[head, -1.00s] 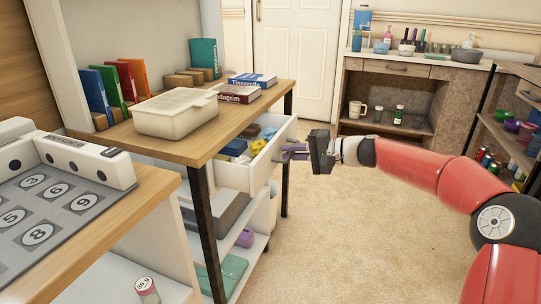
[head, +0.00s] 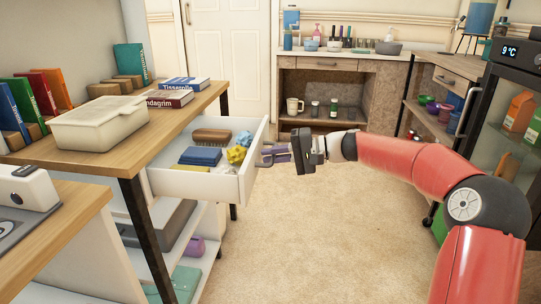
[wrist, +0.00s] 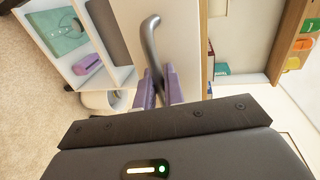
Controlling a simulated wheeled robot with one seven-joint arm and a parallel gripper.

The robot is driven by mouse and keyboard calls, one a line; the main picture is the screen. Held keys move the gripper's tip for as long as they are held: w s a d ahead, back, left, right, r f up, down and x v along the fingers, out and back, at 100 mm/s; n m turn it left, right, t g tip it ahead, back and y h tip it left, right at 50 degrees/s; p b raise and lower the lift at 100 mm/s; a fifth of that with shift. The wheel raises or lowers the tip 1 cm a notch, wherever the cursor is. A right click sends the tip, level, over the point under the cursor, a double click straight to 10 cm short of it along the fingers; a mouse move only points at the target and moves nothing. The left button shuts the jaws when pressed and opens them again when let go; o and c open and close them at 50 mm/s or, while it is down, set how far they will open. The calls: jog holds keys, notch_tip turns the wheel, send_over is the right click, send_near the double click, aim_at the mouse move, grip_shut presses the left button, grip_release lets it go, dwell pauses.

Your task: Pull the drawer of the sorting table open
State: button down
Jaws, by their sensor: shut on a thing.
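The sorting table (head: 120,160) has a wooden top on dark legs and stands at the left in the head view. Its white drawer (head: 196,185) is pulled well out. Inside lie a brown brush (head: 212,136), a blue folded cloth (head: 200,156) and a crumpled yellow thing (head: 236,154). My gripper (head: 276,155) is at the drawer's front, its purple fingers on the handle. In the wrist view the grey bar handle (wrist: 151,45) runs between the purple fingers (wrist: 158,88), which are shut on it. Part of the handle is hidden by the fingers.
A lidded box (head: 98,122) and books (head: 168,98) stand on the tabletop. Shelves below hold a purple thing (head: 195,247) and a teal folder (head: 180,284). A glass-door fridge (head: 505,120) stands at the right. The carpet (head: 330,230) in front is clear.

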jog(key=c, duration=1.8)
grip_release()
jog(key=shift+c, duration=0.2)
jog(key=v, duration=0.7)
jog(key=shift+d+p, duration=0.35)
jog(key=shift+d, duration=0.05)
